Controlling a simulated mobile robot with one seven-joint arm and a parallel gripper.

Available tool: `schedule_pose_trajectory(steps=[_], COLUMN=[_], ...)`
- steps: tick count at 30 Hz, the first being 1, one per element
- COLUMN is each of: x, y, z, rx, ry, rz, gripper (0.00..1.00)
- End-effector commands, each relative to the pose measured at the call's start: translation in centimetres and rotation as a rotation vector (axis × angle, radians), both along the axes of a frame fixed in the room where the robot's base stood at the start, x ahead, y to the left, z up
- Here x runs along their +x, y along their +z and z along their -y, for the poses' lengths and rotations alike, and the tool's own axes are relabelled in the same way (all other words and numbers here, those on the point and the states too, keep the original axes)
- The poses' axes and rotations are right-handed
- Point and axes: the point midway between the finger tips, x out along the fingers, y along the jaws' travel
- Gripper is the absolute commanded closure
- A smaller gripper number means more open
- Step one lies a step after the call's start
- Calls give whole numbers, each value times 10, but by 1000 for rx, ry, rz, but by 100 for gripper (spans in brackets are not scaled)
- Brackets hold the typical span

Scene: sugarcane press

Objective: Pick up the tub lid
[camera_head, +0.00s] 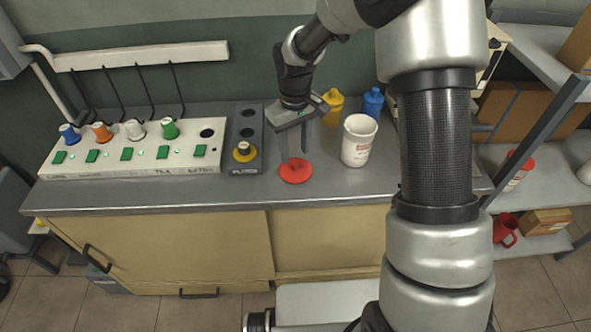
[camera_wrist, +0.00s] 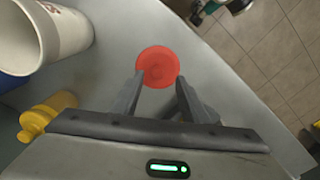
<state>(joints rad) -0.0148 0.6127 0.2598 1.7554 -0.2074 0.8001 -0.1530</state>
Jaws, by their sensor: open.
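The tub lid (camera_head: 295,171) is a red round disc lying flat on the grey counter, near its front edge. In the wrist view the red lid (camera_wrist: 158,67) lies just beyond my fingertips, with a small raised part near its middle. My gripper (camera_head: 294,155) points down above the lid, its fingers apart. In the wrist view my gripper (camera_wrist: 160,82) is open and empty, with the lid's near edge showing between the fingertips. I cannot tell how high above the lid the fingertips are. A white tub (camera_head: 358,141) stands open to the right of the lid.
Yellow (camera_head: 333,108) and blue (camera_head: 373,102) bottles stand behind the tub. A dark holder with a yellow-collared item (camera_head: 245,151) is left of the lid. A white panel with coloured knobs (camera_head: 130,148) lies farther left. The counter's front edge (camera_head: 250,207) is close to the lid.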

Motion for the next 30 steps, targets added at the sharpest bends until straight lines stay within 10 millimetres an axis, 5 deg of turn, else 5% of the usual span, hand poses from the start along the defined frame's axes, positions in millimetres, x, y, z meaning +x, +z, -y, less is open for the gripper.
schedule_pose_trajectory(steps=[10,18,26,30], x=[7,8,7,7], y=[-45,-50,-50,-50], z=[1,1,1,1], rx=[0,0,0,0], ry=[1,1,1,0], rz=[-2,0,0,0], gripper=[59,59,100,100])
